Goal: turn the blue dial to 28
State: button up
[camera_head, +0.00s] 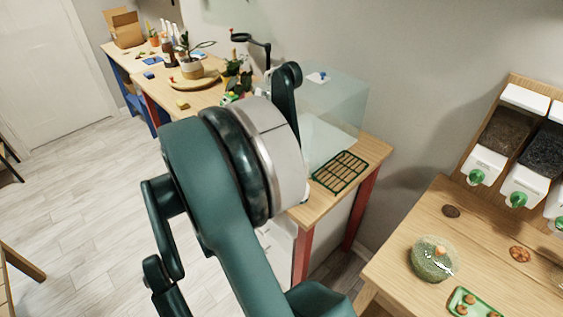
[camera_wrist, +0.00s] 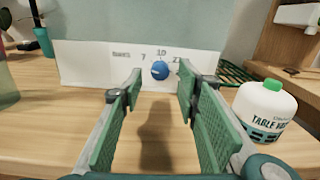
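The blue dial (camera_wrist: 160,70) is a small round knob on a white panel (camera_wrist: 95,65) standing at the back of a wooden table. Dark marks surround the dial; I make out a 7 at its left and what looks like 10 above it, while those at the right are partly unclear. I cannot read where the dial points. My gripper (camera_wrist: 161,84) has green fingers, spread apart and empty, facing the panel. The dial shows between the fingertips, with clear space on both sides; no contact is visible. In the head view my arm hides the dial.
A white bottle with a green cap (camera_wrist: 265,110) stands close to the right finger. A green grid tray (camera_head: 340,172) lies on the table, beside a clear glass box (camera_head: 335,100). The wood in front of the panel is bare.

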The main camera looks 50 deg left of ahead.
jog(key=shift+w, duration=1.6)
jog(key=c, duration=0.9)
